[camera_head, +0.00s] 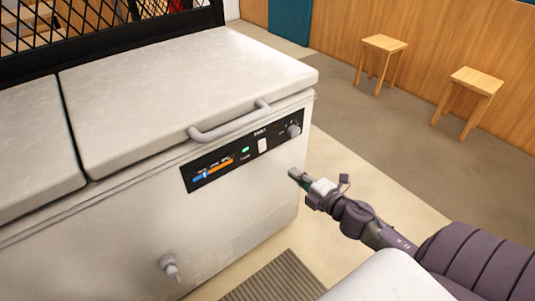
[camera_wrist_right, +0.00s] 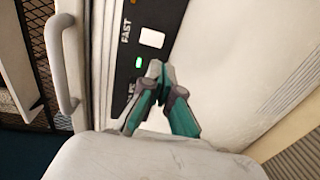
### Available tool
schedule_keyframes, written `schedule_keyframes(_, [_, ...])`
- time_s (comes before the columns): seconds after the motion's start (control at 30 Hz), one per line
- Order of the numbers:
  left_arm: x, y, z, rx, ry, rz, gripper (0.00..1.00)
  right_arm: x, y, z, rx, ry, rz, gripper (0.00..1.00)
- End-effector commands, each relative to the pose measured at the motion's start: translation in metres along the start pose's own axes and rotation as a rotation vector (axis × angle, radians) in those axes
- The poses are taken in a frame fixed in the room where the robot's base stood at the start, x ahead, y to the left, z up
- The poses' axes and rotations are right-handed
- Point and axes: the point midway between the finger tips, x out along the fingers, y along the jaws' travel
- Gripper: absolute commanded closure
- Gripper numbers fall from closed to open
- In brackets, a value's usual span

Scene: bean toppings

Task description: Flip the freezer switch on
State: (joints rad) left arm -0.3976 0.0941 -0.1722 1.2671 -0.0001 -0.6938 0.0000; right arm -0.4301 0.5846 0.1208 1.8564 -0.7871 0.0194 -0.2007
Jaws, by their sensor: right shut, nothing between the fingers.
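The white chest freezer (camera_head: 215,222) stands on the left in the head view, its lids closed. Its black control panel (camera_head: 213,173) carries a white rocker switch (camera_head: 262,145), a green light (camera_head: 245,150), a coloured slider (camera_head: 213,169) and a round knob (camera_head: 293,130). In the right wrist view the white switch (camera_wrist_right: 152,38) and the lit green light (camera_wrist_right: 139,62) sit close beyond my fingertips. My right gripper (camera_head: 294,174) is shut and empty, in front of the freezer below and right of the panel; its fingertips meet in the wrist view (camera_wrist_right: 158,70). I do not see my left gripper.
A grey lid handle (camera_head: 230,122) juts out above the panel. A drain tap (camera_head: 170,267) sticks out low on the freezer front. A slatted grate (camera_head: 275,280) lies on the floor. Two wooden stools (camera_head: 383,44) stand by the far wall. The floor between is clear.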

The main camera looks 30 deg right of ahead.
Motion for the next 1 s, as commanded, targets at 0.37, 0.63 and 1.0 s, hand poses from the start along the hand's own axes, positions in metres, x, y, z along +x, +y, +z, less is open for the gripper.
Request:
schedule_keyframes(0.37, [-0.002,0.000,-0.007,0.000,0.008,0.000,0.21,0.071,0.002,0.001,-0.002,-0.001,0.004,1.00])
schedule_keyframes(0.63, [-0.007,0.000,-0.015,0.000,0.012,-0.001,0.21,0.115,0.001,0.001,-0.001,-0.001,0.002,1.00])
schedule_keyframes(1.0, [-0.012,-0.001,-0.012,-0.004,0.004,-0.002,0.21,0.132,0.000,0.000,0.001,0.000,-0.001,1.00])
